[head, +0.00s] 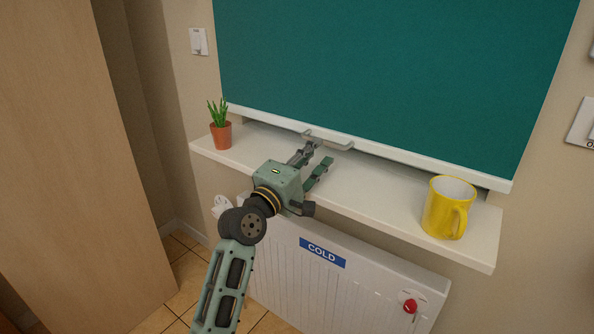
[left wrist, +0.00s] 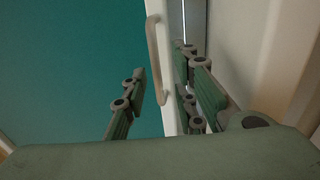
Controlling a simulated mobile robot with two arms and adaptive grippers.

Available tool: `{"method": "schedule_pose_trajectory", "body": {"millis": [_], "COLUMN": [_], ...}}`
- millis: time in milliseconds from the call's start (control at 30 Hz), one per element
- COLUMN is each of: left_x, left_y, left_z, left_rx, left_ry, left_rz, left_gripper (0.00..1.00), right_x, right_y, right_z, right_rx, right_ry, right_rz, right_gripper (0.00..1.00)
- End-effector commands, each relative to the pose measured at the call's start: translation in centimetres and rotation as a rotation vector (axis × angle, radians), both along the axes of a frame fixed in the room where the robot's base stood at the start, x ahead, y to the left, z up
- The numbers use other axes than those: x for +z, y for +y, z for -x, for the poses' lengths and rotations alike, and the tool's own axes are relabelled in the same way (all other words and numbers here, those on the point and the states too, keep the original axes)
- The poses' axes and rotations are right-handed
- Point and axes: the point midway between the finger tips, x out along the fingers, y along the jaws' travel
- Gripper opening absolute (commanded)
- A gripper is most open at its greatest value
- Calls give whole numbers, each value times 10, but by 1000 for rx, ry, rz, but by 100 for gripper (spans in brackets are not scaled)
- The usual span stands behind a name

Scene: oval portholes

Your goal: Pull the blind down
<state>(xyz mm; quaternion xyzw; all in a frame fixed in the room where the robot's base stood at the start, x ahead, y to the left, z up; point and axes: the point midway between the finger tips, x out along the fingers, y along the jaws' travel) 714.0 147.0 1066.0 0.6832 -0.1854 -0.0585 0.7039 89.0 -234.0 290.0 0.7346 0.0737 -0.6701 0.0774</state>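The teal blind (head: 390,70) covers most of the window, and its white bottom bar (head: 420,160) hangs just above the sill. A grey strip shows under the bar. A pale bar-shaped handle (head: 338,144) sticks out from the bottom bar; it also shows in the left wrist view (left wrist: 155,62). My left gripper (head: 318,158) is open at the handle, above the sill. In the left wrist view its fingers (left wrist: 163,78) are apart, with the handle and bottom bar between them. I cannot tell whether a finger touches the handle. My right gripper is not in view.
The white sill (head: 385,193) holds a potted plant (head: 221,134) at left and a yellow mug (head: 447,208) at right. A radiator (head: 345,280) with a COLD label stands below. A wooden panel (head: 70,170) fills the left side. Wall switches (head: 198,41) are beside the window.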

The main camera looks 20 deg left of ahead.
Motion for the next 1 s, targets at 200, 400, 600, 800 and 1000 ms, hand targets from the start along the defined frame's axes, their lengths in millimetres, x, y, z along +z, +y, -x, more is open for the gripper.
{"method": "schedule_pose_trajectory", "body": {"millis": [200, 400, 600, 800, 1000], "left_x": [-10, -17, -18, -18, -34], "left_y": [16, 27, 31, 31, 26], "left_z": [44, 73, 84, 85, 89], "left_rx": [1, 0, 0, 0, -2], "left_ry": [3, 4, 3, 3, 28], "left_rz": [-1, -1, -1, 0, -56], "left_gripper": [26, 26, 26, 26, 26], "right_x": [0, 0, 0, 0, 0], "right_y": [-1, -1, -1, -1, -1], "right_z": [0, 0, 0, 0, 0], "right_rx": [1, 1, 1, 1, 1], "right_ry": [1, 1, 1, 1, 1], "right_rz": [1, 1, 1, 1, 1], "right_gripper": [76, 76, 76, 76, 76]}}
